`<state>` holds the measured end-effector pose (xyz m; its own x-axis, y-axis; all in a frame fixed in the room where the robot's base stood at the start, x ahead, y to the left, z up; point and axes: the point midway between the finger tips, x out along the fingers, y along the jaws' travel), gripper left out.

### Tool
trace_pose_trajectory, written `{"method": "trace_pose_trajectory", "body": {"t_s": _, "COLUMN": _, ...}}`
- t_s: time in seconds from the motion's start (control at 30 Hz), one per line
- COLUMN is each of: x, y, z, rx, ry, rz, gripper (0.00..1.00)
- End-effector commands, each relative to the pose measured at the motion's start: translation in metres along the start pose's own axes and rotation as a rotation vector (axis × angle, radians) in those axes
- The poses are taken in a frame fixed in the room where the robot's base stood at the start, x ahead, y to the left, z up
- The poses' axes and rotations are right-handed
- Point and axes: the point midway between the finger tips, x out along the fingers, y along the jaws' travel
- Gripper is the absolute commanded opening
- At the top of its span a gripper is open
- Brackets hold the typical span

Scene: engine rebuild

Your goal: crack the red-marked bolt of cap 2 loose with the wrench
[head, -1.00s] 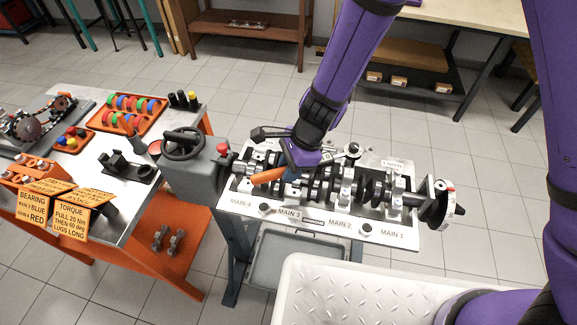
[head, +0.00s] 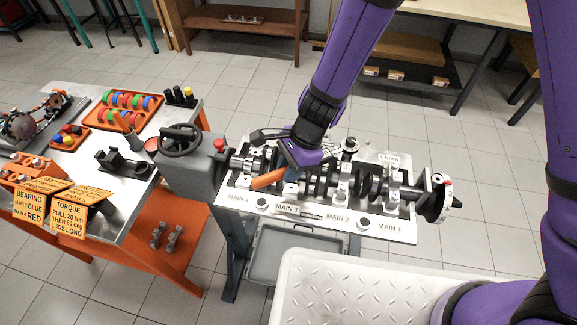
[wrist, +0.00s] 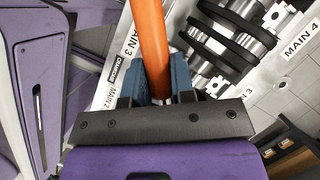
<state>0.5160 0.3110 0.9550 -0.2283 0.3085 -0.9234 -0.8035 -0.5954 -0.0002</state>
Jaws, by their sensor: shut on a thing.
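My gripper (head: 292,172) is shut on the orange handle of the wrench (head: 268,179), above the crankshaft on the bench plate. In the wrist view the wrench handle (wrist: 152,45) runs between the two blue fingers of my gripper (wrist: 158,82). The wrench's working end is hidden, so I cannot tell whether it sits on a bolt. Cap 2 (head: 342,182) stands across the crankshaft (head: 375,183) behind the MAIN 2 label, right of my gripper. I cannot make out a red-marked bolt.
A grey stand with a black handwheel (head: 181,140) is at the plate's left end. An orange-framed table (head: 135,205) with trays and signs is farther left. A white ribbed surface (head: 350,290) lies in front. A grey tray (head: 300,255) sits below the plate.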

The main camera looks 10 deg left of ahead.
Motion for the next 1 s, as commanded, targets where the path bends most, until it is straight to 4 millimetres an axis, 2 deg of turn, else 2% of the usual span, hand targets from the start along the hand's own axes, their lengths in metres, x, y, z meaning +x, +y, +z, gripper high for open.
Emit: {"method": "trace_pose_trajectory", "body": {"t_s": 1.0, "x": 0.0, "y": 0.017, "z": 0.0, "rx": -0.094, "ry": -0.001, "rz": 0.039, "gripper": 0.0}}
